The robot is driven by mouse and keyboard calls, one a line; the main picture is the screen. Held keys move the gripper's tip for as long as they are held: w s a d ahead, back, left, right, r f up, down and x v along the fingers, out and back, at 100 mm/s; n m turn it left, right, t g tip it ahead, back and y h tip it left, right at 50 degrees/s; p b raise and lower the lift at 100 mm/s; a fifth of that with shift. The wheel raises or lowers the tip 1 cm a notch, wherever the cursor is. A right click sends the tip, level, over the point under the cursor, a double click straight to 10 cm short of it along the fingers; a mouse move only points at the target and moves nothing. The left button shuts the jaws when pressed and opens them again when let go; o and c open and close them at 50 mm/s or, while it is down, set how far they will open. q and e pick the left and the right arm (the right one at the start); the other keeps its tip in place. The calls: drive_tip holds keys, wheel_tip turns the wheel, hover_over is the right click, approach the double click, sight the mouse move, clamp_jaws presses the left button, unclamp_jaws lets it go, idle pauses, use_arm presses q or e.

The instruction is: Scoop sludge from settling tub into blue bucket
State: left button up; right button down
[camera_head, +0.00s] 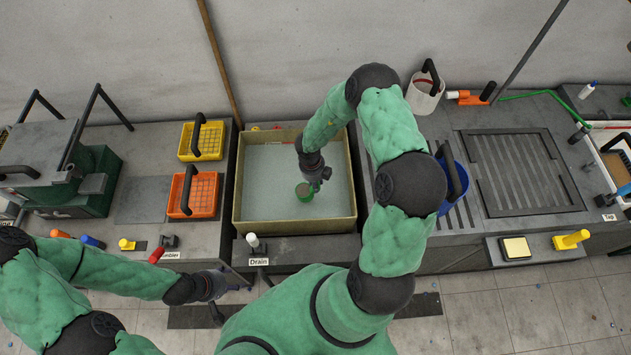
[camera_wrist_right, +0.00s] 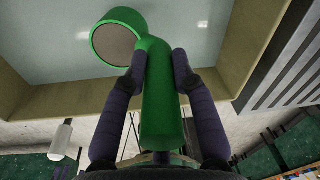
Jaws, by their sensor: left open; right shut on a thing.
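The settling tub (camera_head: 343,218) is a tan-walled square basin of pale grey-green water, in the middle of the counter. My right gripper (camera_head: 318,181) is over the tub, shut on the handle of a green scoop (camera_head: 304,192). In the right wrist view my right gripper (camera_wrist_right: 158,65) has a finger on each side of the green handle, and the round scoop head (camera_wrist_right: 118,42) shows a brownish-grey inside. I cannot tell whether that is sludge. The blue bucket (camera_head: 458,183) stands right of the tub, partly hidden behind my right arm. My left gripper (camera_head: 232,292) is open and empty at the counter's front edge.
A yellow basket (camera_head: 203,141) and an orange basket (camera_head: 194,194) stand left of the tub. A white bucket (camera_head: 424,96) stands behind my right arm. A drain knob (camera_head: 254,243) sits at the tub's front. A ribbed dark panel (camera_head: 520,172) lies to the right.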

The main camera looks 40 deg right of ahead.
drive_tip(key=shift+t+y, duration=0.6)
drive_tip(key=shift+y, duration=0.2)
drive_tip(key=shift+r+p, duration=3.45)
drive_tip(key=shift+p, duration=1.15)
drive_tip(key=shift+f, duration=0.15)
drive_tip(key=shift+g+h, duration=0.4)
drive_tip(key=shift+h, duration=0.2)
wheel_tip(320, 180, down, 4)
drive_tip(key=b, duration=0.6)
drive_tip(key=shift+f+b, duration=0.2)
drive_tip(key=shift+b, duration=0.15)
drive_tip(key=shift+t+y, duration=0.4)
drive_tip(key=shift+y, duration=0.2)
wheel_tip(320, 180, up, 5)
drive_tip(key=p, duration=0.7)
drive_tip(key=shift+g+h, duration=0.4)
drive_tip(key=shift+h, duration=0.2)
wheel_tip(320, 180, down, 6)
drive_tip(key=b, duration=0.8)
drive_tip(key=shift+r, duration=0.1)
drive_tip(key=shift+g+h, duration=0.7)
drive_tip(key=shift+h, duration=0.2)
wheel_tip(320, 180, down, 8)
drive_tip(key=b, duration=1)
drive_tip(key=shift+r, duration=0.1)
wheel_tip(320, 180, up, 3)
drive_tip(key=shift+f+p, duration=0.15)
drive_tip(key=shift+p, duration=0.6)
drive_tip(key=shift+r, duration=0.45)
